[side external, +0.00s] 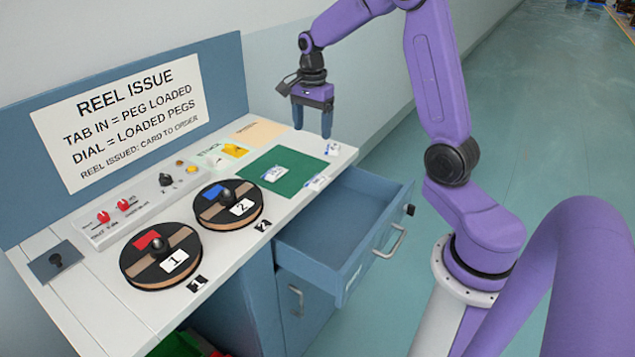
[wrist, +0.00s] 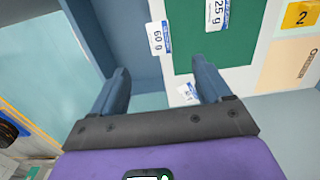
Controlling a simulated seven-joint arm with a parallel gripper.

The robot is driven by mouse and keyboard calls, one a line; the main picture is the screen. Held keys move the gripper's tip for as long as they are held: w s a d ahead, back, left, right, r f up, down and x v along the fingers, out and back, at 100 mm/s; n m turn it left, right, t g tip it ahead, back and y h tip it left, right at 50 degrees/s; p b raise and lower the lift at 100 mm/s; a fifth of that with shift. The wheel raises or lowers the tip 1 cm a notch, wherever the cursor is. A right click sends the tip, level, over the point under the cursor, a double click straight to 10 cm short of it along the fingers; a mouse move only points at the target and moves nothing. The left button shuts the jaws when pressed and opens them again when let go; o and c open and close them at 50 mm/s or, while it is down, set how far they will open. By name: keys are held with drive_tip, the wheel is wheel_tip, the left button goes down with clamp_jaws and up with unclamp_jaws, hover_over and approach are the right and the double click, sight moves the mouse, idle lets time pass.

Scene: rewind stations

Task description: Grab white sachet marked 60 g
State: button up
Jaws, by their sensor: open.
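The white sachet marked 60 g (wrist: 157,38) lies on the white counter at the edge of the green mat, beside the open drawer. In the side view this sachet (side external: 316,183) lies near the counter's front edge; its print is too small to read there. My gripper (side external: 312,133) is open and empty above the counter's far end, pointing down. In the wrist view the gripper's fingers (wrist: 160,68) are apart, with the 60 g sachet beyond the fingertips. Nothing hides the sachet.
A sachet marked 25 g (wrist: 217,13) lies on the green mat (side external: 298,163). A third white sachet (side external: 333,149) lies near the counter's far end, its print unreadable. The blue drawer (side external: 335,215) stands open and looks empty. Two numbered reels (side external: 225,219) stand left.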

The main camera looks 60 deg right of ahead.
hover_over(315, 181)
drive_tip(key=f, duration=1.1)
drive_tip(key=shift+a, duration=0.4)
drive_tip(key=f, duration=0.4)
drive_tip(key=shift+s+d, duration=0.15)
drive_tip(key=shift+d, duration=0.2)
drive_tip(key=shift+f, duration=0.65)
drive_tip(key=c, duration=1)
drive_tip(key=shift+c, duration=0.2)
